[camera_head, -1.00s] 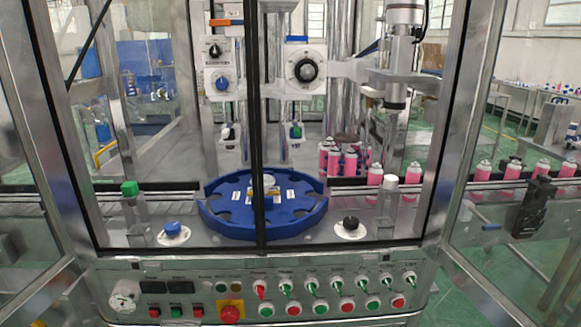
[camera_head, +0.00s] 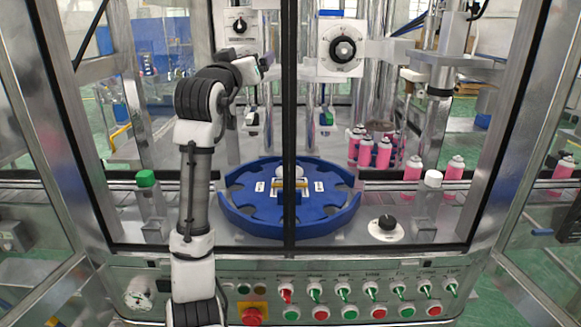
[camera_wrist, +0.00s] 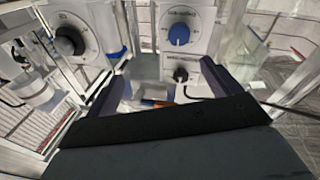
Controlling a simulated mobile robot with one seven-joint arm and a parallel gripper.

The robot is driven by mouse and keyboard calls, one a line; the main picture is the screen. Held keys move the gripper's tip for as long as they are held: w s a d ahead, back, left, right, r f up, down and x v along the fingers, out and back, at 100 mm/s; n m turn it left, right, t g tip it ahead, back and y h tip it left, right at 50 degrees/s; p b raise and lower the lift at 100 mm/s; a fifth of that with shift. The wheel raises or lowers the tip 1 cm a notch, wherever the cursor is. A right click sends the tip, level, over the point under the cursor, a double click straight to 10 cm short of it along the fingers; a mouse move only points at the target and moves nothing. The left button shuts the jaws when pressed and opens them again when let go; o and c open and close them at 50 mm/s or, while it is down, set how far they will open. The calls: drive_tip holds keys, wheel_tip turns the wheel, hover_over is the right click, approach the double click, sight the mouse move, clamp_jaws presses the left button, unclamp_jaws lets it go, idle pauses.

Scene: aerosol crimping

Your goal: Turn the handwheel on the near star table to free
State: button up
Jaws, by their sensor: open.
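The blue round star table (camera_head: 252,222) lies in the middle of the machine in the head view, behind a dark vertical frame bar. A pale round hub with a yellow bar (camera_head: 289,187) stands at its centre, partly covered by that bar; I cannot tell whether this is the handwheel. My arm rises left of the table and bends toward the machine's upper part. My gripper (camera_wrist: 163,74) is open in the wrist view, with nothing seen between its fingers. Dials with a blue knob (camera_wrist: 180,34) and black knobs show beyond it. My gripper is apart from the star table.
A black knob on a white plate (camera_head: 386,224) sits right of the table. Pink cans (camera_head: 382,155) stand behind and right. The front panel has switches and a red stop button (camera_head: 252,316). Metal frame posts and a green-capped post (camera_head: 146,180) flank the opening.

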sight(290, 170)
drive_tip(key=w+d+f+m+g, duration=0.1)
drive_tip(key=w+d+f+g, duration=0.3)
drive_tip(key=d+f+g, duration=0.45)
drive_tip(key=s+f+g+y, duration=0.4)
drive_tip(key=f+g, duration=0.2)
drive_tip(key=shift+n, duration=0.4)
drive_tip(key=x, duration=0.4)
drive_tip(key=p+x, duration=0.1)
drive_tip(key=x, duration=0.4)
drive_tip(key=d+p+x, duration=0.1)
drive_tip(key=x, duration=0.3)
drive_tip(key=shift+f, duration=0.25)
drive_tip(key=shift+c, duration=0.4)
drive_tip(key=c, duration=0.9)
